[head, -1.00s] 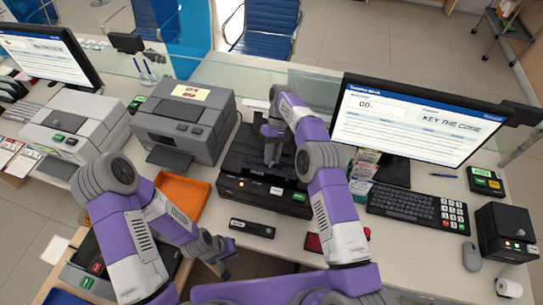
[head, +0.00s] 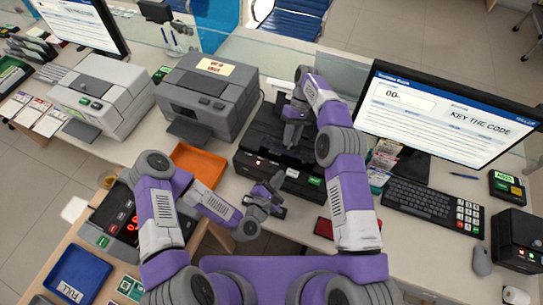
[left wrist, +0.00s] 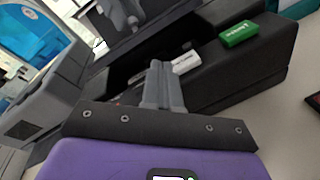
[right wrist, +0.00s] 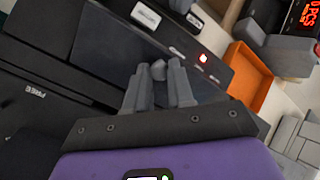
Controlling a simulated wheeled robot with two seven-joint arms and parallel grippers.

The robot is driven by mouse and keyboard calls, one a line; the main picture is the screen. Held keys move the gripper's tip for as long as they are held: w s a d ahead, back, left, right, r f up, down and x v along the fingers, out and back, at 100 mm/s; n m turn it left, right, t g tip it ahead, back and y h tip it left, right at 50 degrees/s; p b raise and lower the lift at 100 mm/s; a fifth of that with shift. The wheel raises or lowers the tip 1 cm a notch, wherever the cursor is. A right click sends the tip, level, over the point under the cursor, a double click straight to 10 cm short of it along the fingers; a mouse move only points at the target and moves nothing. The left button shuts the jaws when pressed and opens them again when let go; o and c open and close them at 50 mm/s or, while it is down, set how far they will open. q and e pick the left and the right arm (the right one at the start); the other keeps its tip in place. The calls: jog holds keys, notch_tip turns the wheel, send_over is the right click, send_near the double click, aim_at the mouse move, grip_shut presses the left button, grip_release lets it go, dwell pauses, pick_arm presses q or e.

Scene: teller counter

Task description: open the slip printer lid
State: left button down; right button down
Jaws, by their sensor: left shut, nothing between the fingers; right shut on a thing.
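The black slip printer (head: 250,165) stands on the counter at the middle of the head view, with lights and a green button on its front. It also shows in the left wrist view (left wrist: 255,60) and the right wrist view (right wrist: 100,45). My right gripper (head: 290,140) is over its top; in the right wrist view its fingers (right wrist: 158,80) are shut on a small grey knob (right wrist: 158,70). My left gripper (head: 275,185) is shut and empty, close in front of the printer; its fingertips (left wrist: 160,68) point at the printer. How far the lid is raised is hard to tell.
A grey machine (head: 225,90) with a paper note stands left of the printer, with an orange tray (head: 200,162) in front of it. A monitor (head: 440,115) and keyboard (head: 425,208) are to the right. A small red-faced item (head: 323,228) lies near the counter's front edge.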

aim_at(276, 146)
pick_arm(q)
jog(key=a+f+n+t, duration=0.1)
jog(key=a+n+t, duration=0.4)
jog(key=n, duration=0.4)
jog(key=shift+g, duration=0.4)
jog(key=x, duration=0.8)
jog(key=shift+w+a, duration=0.25)
jog(key=shift+w, duration=0.05)
jog(key=shift+r, duration=0.1)
